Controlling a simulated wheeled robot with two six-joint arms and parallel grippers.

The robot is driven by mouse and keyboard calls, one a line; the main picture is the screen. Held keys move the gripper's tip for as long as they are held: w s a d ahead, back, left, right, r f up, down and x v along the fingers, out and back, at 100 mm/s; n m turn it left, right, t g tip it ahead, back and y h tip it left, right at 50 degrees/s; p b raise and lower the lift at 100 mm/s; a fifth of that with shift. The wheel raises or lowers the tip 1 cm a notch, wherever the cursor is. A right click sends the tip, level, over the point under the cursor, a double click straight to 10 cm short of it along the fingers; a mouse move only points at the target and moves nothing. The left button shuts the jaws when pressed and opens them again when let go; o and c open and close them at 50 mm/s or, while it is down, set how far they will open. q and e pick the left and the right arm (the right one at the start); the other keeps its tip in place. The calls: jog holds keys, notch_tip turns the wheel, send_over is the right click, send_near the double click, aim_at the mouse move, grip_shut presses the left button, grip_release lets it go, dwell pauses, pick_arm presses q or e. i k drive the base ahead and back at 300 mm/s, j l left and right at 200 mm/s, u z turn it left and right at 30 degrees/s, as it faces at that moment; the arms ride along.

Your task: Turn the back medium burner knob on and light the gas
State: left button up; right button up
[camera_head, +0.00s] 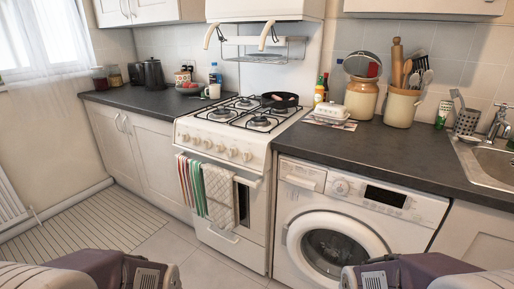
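The white gas stove (222,180) stands left of the washing machine. A row of several pale knobs (220,148) runs along its sloped front panel. I cannot tell from here which knob belongs to the back medium burner, and their exact settings are too small to read. The hob has black grates over several burners; a back left burner (243,102) is uncovered. A dark frying pan (280,99) sits at the back right. No flame is visible. Parts of both my arms show at the bottom corners, well short of the stove. Neither gripper's fingers are in view.
Striped and checked towels (220,192) hang on the oven door handle below the knobs. The washing machine (335,225) sits under the dark counter (400,150), which holds a butter dish (330,112) and utensil jar (401,105). Floor (130,225) before the stove is clear.

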aim_at(247, 156)
jog(key=i+j+u, duration=0.25)
jog(key=i+j, duration=0.2)
jog(key=i+j+u, duration=0.25)
jog(key=i, duration=0.35)
jog(key=k+j+z, duration=0.5)
jog(key=z, duration=0.15)
jog(key=k+j+z, duration=0.35)
jog(key=i+l, duration=0.05)
jog(key=l, duration=0.05)
